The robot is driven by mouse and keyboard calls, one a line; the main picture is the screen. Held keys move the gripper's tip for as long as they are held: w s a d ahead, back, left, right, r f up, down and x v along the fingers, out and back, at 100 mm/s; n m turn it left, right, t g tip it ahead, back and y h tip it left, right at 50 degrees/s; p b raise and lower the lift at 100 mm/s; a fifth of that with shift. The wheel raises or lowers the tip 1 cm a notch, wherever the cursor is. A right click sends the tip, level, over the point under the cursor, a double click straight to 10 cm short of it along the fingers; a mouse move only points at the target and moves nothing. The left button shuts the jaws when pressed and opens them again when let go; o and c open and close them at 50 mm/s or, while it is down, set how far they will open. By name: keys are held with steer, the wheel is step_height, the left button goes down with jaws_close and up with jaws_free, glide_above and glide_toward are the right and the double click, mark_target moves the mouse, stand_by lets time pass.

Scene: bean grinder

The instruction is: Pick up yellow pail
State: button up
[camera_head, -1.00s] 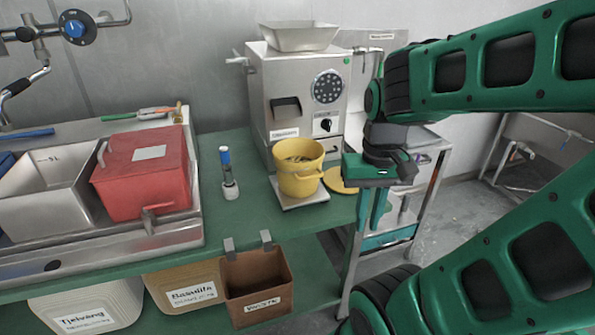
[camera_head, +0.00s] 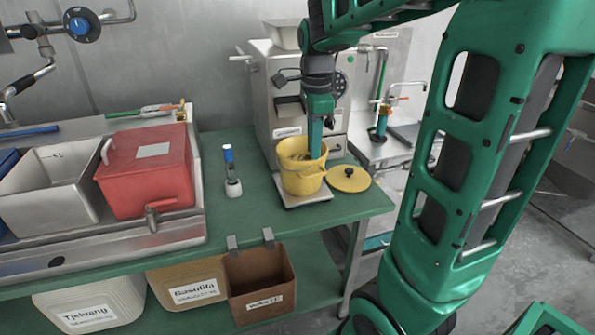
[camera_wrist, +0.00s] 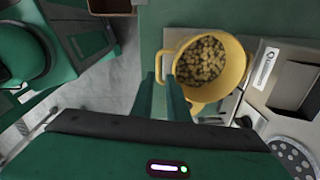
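The yellow pail (camera_head: 301,178) stands upright on a small flat metal plate (camera_head: 306,200) in front of the grinder. In the wrist view the pail (camera_wrist: 244,62) shows from above, filled with brown beans, its handle along the left rim. My gripper (camera_head: 317,150) points down at the pail's right rear rim. In the wrist view the two fingertips (camera_wrist: 163,85) lie just beside the pail's rim with a narrow gap between them. I cannot tell whether a finger touches the pail.
The metal grinder (camera_head: 300,95) stands directly behind the pail. A yellow lid (camera_head: 348,179) lies to its right on the green table (camera_head: 240,215). A blue-topped bottle (camera_head: 231,172) stands left. A red box (camera_head: 147,172) sits in the sink area. A brown bin (camera_head: 259,286) hangs below.

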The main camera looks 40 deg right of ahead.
mark_target(300, 167)
steer(key=w+m, duration=0.1)
steer(key=w, duration=0.1)
steer(key=w+m, duration=0.1)
steer(key=shift+w+a+r+m, duration=0.1)
steer(key=shift+w+a+m, duration=0.2)
steer(key=shift+w+a, duration=0.1)
steer(key=shift+w+f, duration=0.1)
steer(key=shift+f, duration=0.15)
steer(key=shift+w+d+f, duration=0.1)
steer(key=shift+w+f, duration=0.1)
steer(key=shift+f, duration=2.35)
steer(key=shift+w+f, duration=0.15)
steer(key=shift+f, duration=2.4)
jaws_close()
steer(key=shift+r, duration=0.2)
